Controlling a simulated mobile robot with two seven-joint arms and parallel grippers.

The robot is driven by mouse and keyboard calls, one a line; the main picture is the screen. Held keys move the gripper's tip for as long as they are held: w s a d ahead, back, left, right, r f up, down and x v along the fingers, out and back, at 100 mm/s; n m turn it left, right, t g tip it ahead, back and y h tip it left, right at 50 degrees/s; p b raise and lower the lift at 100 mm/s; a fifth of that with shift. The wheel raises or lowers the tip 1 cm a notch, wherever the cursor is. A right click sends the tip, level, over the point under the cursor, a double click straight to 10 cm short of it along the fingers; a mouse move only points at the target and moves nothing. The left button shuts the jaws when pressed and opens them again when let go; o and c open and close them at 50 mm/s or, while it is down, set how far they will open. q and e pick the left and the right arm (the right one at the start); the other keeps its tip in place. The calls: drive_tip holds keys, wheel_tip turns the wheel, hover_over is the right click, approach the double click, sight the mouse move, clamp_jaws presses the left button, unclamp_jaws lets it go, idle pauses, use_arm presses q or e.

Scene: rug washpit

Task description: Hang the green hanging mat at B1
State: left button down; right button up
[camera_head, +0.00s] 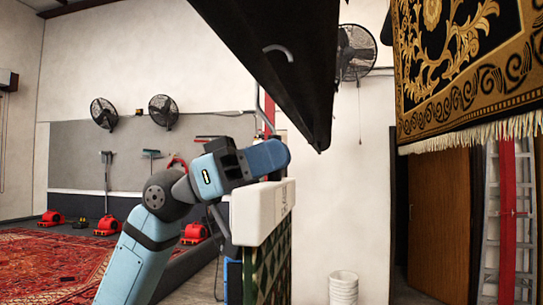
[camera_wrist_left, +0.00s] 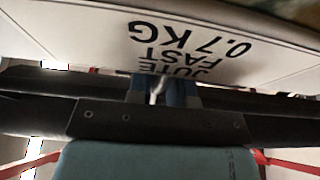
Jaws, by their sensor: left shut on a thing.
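The green hanging mat (camera_head: 268,272) hangs below a white header (camera_head: 262,212) in the head view, right of my left arm. Its green patterned face shows at a steep angle. My left gripper (camera_wrist_left: 165,92) is shut on the top of the mat's header. In the left wrist view the white header (camera_wrist_left: 100,38) fills the top, with upside-down print reading "JUTE FAST 0.7 KG". In the head view the fingertips are hidden behind the wrist. I see no B1 mark. My right gripper is out of view.
A dark overhead beam (camera_head: 285,60) with a pale curved hook (camera_head: 278,50) slants down above my left wrist. A black and gold fringed rug (camera_head: 465,65) hangs at the upper right. A white bucket (camera_head: 343,288) stands right of the mat. A red rug (camera_head: 50,262) lies left.

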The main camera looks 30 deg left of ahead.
sight(272, 181)
use_arm(q)
drive_tip(key=shift+f+b, duration=1.7)
drive_tip(key=shift+f, duration=0.25)
drive_tip(key=c, duration=1)
unclamp_jaws()
drive_tip(key=shift+o, duration=0.2)
